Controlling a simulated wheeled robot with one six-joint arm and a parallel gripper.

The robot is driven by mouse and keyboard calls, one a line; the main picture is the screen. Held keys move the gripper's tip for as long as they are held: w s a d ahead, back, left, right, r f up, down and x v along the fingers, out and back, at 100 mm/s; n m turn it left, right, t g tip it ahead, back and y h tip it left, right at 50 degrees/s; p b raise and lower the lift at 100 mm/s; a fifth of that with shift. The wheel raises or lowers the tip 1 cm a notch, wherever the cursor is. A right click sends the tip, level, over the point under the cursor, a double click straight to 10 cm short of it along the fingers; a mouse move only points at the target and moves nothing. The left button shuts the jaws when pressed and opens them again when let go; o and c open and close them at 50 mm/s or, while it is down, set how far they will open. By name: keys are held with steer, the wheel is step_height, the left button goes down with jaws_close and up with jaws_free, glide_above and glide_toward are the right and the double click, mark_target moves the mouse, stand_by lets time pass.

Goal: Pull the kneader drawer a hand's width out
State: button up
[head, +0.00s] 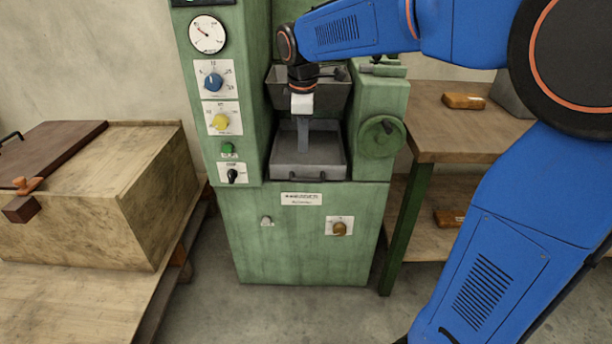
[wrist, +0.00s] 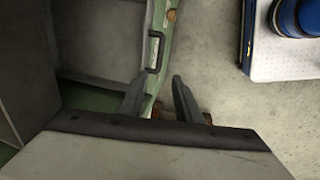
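The grey metal drawer (head: 308,172) sits in the bay of the green kneader (head: 300,235), below a hopper. In the wrist view the drawer (wrist: 100,38) lies at upper left, with a dark bar handle (wrist: 152,52) at its front edge. My gripper (head: 304,148) points down over the drawer in the head view. In the wrist view my gripper's two fingers (wrist: 161,80) stand apart with nothing between them, and the handle shows just beyond their tips. The handle is not distinct in the head view. I cannot tell the height gap between fingers and handle.
A dark hopper (head: 322,90) hangs close behind my gripper. A handwheel (head: 381,137) is at the bay's right and a knob panel (head: 221,118) at its left. A wooden bench (head: 470,130) stands right, a wooden box (head: 150,190) left. The floor before the machine is clear.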

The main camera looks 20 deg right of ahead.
mark_target(304, 179)
steer(key=w+f, duration=0.1)
steer(key=f, duration=0.4)
steer(key=w+f, duration=0.1)
steer(key=f, duration=0.3)
steer(key=d+f, duration=0.1)
steer(key=f, duration=0.4)
steer(key=shift+w+f, duration=0.35)
steer(key=shift+w, duration=0.05)
jaws_close()
